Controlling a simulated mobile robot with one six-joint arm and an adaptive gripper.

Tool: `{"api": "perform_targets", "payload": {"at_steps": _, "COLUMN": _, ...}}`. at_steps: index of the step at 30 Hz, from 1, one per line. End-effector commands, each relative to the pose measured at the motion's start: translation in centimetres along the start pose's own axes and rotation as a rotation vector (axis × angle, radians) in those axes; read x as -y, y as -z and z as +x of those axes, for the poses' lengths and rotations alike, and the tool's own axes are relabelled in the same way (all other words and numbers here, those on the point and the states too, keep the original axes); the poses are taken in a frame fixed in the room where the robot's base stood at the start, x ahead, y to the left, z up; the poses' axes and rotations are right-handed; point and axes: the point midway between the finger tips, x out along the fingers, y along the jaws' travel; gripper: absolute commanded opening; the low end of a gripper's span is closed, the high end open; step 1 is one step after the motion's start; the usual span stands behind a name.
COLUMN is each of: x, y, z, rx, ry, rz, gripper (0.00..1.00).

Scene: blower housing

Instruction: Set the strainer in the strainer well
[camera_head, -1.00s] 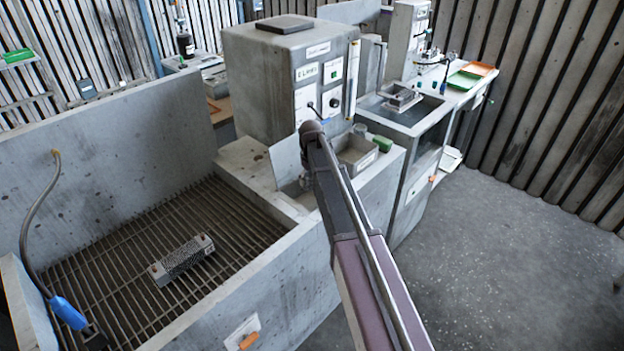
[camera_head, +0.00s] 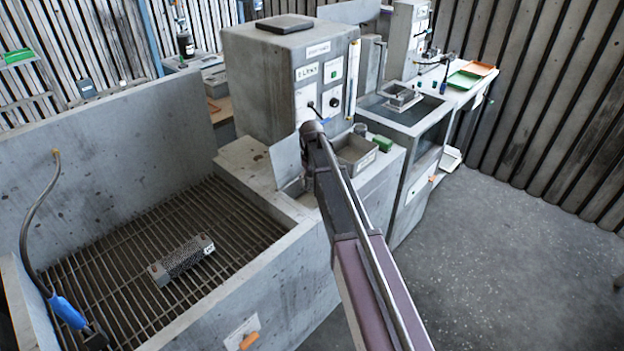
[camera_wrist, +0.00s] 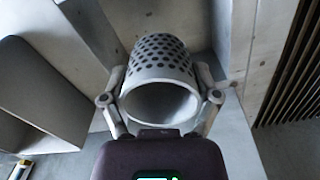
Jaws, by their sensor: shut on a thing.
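The strainer (camera_wrist: 163,58) is a pale grey cup with dark round holes around its far part and a plain rim facing the camera. It shows in the wrist view. My gripper (camera_wrist: 161,82) is shut on it, with one finger on each side of the cup. Behind the strainer are grey concrete-like surfaces. I cannot make out the strainer well in either view. In the head view my arm hides the gripper and the strainer, close to the grey housing (camera_head: 268,85).
Left is a walled basin with a grating (camera_head: 120,245); a perforated block (camera_head: 181,260) lies on it. An upright plate (camera_head: 285,163) stands left of my arm. Floor at right is clear.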

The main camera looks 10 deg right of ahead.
Motion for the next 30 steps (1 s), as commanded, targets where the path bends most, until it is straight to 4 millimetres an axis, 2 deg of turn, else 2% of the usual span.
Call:
{"api": "perform_targets", "payload": {"at_steps": 19, "x": 0.02, "y": 0.01, "z": 0.06, "rx": 0.0, "ry": 0.0, "rz": 0.0, "gripper": 0.25}}
{"api": "perform_targets", "payload": {"at_steps": 30, "x": 0.03, "y": 0.01, "z": 0.91, "rx": 0.0, "ry": 0.0, "rz": 0.0, "gripper": 0.25}}
